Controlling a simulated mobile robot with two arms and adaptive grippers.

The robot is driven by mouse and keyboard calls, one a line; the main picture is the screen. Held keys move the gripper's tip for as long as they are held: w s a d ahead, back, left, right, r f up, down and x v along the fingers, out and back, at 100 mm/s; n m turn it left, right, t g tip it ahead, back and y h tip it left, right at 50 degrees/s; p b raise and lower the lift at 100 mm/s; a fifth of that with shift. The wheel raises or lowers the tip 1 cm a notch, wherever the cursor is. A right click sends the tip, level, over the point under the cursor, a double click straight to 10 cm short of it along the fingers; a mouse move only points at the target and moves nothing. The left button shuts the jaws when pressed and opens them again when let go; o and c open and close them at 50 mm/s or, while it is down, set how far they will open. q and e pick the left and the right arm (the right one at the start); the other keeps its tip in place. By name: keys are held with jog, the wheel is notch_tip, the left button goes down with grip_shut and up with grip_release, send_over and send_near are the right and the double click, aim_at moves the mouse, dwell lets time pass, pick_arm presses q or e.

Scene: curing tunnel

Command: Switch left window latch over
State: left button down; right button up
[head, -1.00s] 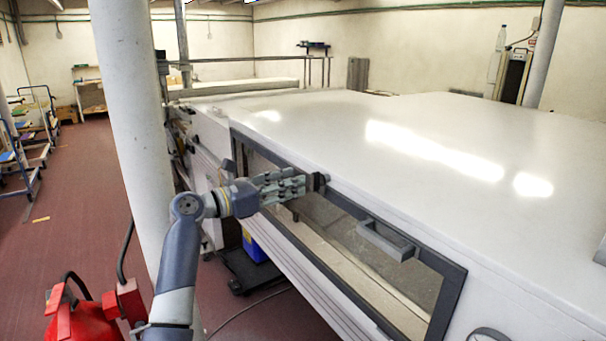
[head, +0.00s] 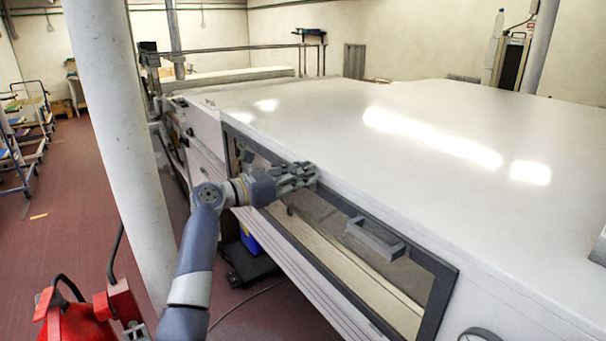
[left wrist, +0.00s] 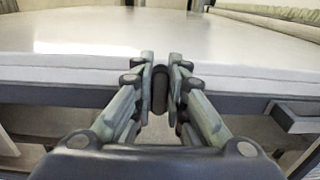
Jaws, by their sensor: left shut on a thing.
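The left window latch (left wrist: 160,90) is a small dark upright piece at the top edge of the window frame. In the left wrist view it sits between the two fingers of my left gripper (left wrist: 161,88), which is shut on it. In the head view my left gripper (head: 308,174) reaches the upper edge of the dark-framed window (head: 345,205) and its fingers hide the latch. My right gripper is not in view.
A grey bar handle (head: 375,240) stands out from the window frame to the right of my gripper. The white tunnel top (head: 400,160) is broad and clear. A white column (head: 118,130) and a red extinguisher (head: 75,325) stand at the left.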

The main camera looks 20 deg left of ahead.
pick_arm(q)
jog(key=m+b, duration=0.2)
jog(key=m, duration=0.1)
jog(key=m+b, duration=0.2)
jog(key=m, duration=0.2)
jog(key=f+m+b, duration=0.1)
jog(key=m, duration=0.2)
jog(key=shift+s+d+b, duration=0.25)
jog(key=shift+s+b, duration=0.05)
jog(key=shift+b, duration=0.1)
jog(key=shift+s+d+f+m+b, duration=0.15)
jog(key=shift+m+b, duration=0.7)
jog(key=shift+m, duration=0.45)
jog(key=shift+w+a+f+m+b, duration=0.1)
jog(key=shift+f+m+b, duration=0.05)
jog(key=shift+m+b, duration=0.95)
jog(key=shift+s+d+f+m+b, duration=0.15)
jog(key=shift+m+b, duration=0.5)
jog(key=shift+m, duration=0.85)
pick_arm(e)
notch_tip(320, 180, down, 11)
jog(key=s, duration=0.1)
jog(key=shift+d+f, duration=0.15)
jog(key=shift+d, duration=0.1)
